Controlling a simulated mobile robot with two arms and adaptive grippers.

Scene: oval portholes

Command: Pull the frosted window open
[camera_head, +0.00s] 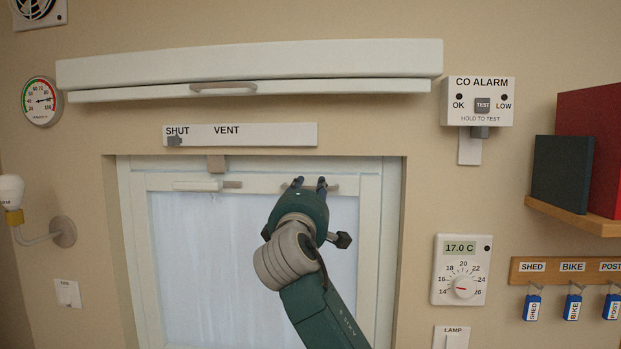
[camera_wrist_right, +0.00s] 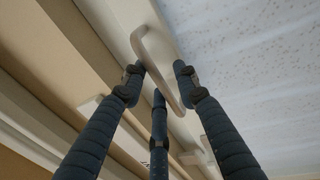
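The frosted window (camera_head: 205,255) sits in a white frame set back in the wall and looks closed. A small bar handle on its top rail is partly hidden behind my right gripper (camera_head: 310,184) in the head view. In the right wrist view the pale handle (camera_wrist_right: 159,80) runs between the spread fingers of my right gripper (camera_wrist_right: 158,82). The fingers stand apart on either side of it, and I cannot tell whether any finger touches it. My left gripper is in neither view.
A white latch-like piece (camera_head: 198,185) sits on the top rail, left of my gripper. Above are a SHUT/VENT slider panel (camera_head: 240,134) and a long white flap (camera_head: 250,65) with its own handle. A thermostat (camera_head: 462,270) and CO alarm (camera_head: 478,101) are on the right wall.

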